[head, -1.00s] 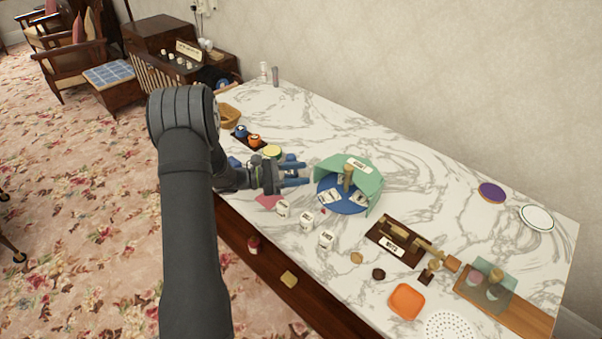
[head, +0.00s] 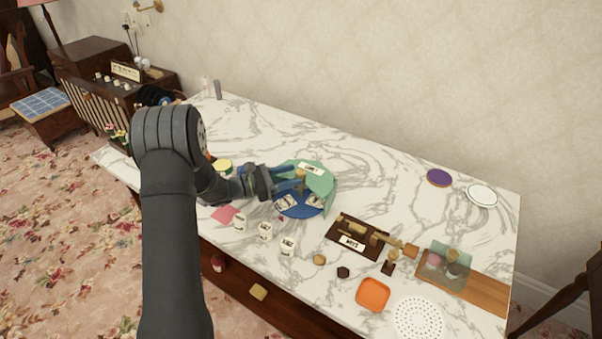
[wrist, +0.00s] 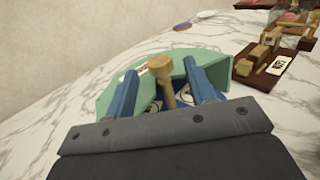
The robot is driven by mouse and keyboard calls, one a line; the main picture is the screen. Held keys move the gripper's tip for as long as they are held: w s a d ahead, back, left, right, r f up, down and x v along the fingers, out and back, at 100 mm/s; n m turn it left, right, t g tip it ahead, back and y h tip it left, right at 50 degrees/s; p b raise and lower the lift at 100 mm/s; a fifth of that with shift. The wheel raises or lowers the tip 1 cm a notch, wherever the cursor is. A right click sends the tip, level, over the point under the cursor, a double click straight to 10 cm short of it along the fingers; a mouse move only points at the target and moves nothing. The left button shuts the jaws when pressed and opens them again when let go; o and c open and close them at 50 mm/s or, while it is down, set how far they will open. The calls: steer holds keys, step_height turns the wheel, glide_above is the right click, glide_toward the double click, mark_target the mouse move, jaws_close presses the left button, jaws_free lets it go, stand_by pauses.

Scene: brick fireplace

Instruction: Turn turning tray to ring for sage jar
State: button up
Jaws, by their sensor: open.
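The blue turning tray (head: 290,210) lies on the marble table, with a green curved screen (head: 322,184) around its far side and a label on top. White labels lie on the tray's surface. A wooden knob post (wrist: 162,76) rises from the tray. My gripper (head: 299,178) reaches over the tray from the left. In the wrist view its two blue fingers (wrist: 168,88) are open, one on each side of the post, with gaps showing. Several white labelled jars (head: 265,231) stand in front of the tray; their labels are too small to read.
A dark wooden stand (head: 345,239) with a label is right of the tray. An orange dish (head: 373,294), a white perforated disc (head: 419,318) and a wooden board (head: 483,291) lie farther right. The marble behind the tray is clear.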

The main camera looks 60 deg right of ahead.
mark_target(301, 171)
steer(key=shift+x, duration=2.05)
jaws_close()
